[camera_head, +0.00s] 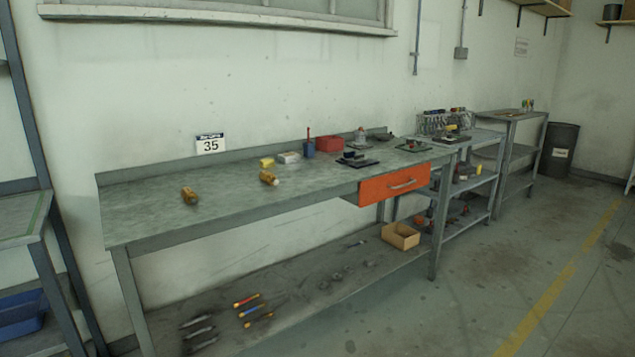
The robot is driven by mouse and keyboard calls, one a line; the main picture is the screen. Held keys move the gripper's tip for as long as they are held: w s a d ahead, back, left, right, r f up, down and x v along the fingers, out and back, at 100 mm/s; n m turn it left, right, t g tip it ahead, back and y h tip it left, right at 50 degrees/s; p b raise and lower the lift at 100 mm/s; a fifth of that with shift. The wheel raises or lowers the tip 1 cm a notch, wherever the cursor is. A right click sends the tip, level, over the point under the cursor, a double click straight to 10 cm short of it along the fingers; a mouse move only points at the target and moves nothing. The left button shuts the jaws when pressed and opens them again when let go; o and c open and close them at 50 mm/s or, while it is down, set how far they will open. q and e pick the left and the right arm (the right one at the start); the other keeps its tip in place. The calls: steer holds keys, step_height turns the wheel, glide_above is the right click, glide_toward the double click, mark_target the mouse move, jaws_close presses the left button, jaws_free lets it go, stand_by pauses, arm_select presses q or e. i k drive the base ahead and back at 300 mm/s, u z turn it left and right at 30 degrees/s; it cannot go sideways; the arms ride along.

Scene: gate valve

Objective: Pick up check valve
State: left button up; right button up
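Two small brass-coloured fittings lie on the left half of the long workbench (140,220) in the head view. One brass fitting (189,195) is nearer the bench's left end. The other brass fitting (268,178) lies to its right and has a pale end. At this distance I cannot tell which of them is the check valve. Neither of my grippers shows in the head view, and nothing is seen touching the fittings.
Behind the fittings are a yellow block (267,162), a white box (289,157), a blue cup (308,150) and a red box (329,144). An orange drawer (394,184) hangs under the bench. Tools lie on the lower shelf. Open floor (470,290) lies at front right.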

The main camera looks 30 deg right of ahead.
mark_target(265, 177)
steer(key=z, duration=1)
steer(key=i, duration=1.05)
steer(key=z, duration=0.6)
steer(key=i, duration=1.25)
steer(key=u, duration=1.15)
steer(key=i, duration=0.75)
steer(key=u, duration=0.75)
